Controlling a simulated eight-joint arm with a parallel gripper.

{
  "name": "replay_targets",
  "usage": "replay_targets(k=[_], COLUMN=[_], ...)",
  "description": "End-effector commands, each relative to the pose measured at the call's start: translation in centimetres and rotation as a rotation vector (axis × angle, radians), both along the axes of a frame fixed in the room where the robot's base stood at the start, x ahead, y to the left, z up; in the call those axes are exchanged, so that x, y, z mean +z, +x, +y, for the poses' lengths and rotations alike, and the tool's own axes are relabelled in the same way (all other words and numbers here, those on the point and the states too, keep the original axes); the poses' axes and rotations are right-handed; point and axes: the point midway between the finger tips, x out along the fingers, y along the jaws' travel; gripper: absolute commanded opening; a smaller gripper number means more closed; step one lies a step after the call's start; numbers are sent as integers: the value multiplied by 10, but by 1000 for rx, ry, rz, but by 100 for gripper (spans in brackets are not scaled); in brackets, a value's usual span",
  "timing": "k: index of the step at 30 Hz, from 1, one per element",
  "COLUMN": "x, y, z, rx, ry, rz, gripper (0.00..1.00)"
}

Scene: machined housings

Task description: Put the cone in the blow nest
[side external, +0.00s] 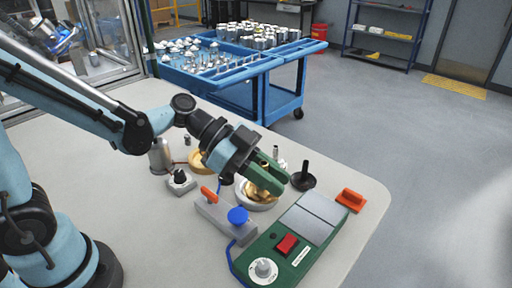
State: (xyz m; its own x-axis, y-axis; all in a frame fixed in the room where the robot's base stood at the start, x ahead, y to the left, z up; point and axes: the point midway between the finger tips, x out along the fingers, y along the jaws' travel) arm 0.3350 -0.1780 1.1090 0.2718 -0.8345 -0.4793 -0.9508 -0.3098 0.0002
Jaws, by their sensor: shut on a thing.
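My gripper (270,178), with green fingers, points down over the middle of the table. It is shut on a brass-coloured part (257,191), which I take to be the cone; the fingers hide much of it. The part is at a round, pale metal dish (244,205), which may be the blow nest. I cannot tell whether the part rests in the dish or hangs just above it.
A grey block with an orange lever and blue knob (238,216) stands close in front. A green control box (290,243) lies front right. A black flanged post (304,177) stands right of my gripper, a brass ring (200,163) left. The table's right edge is near the orange block (350,200).

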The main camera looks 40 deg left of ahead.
Motion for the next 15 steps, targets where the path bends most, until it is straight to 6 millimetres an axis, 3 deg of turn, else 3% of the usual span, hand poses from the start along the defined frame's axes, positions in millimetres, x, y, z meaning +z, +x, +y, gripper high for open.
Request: replay_targets(k=[15], x=[-38], y=[43], z=[45], rx=[3], ry=[-1], rz=[0], gripper=[0])
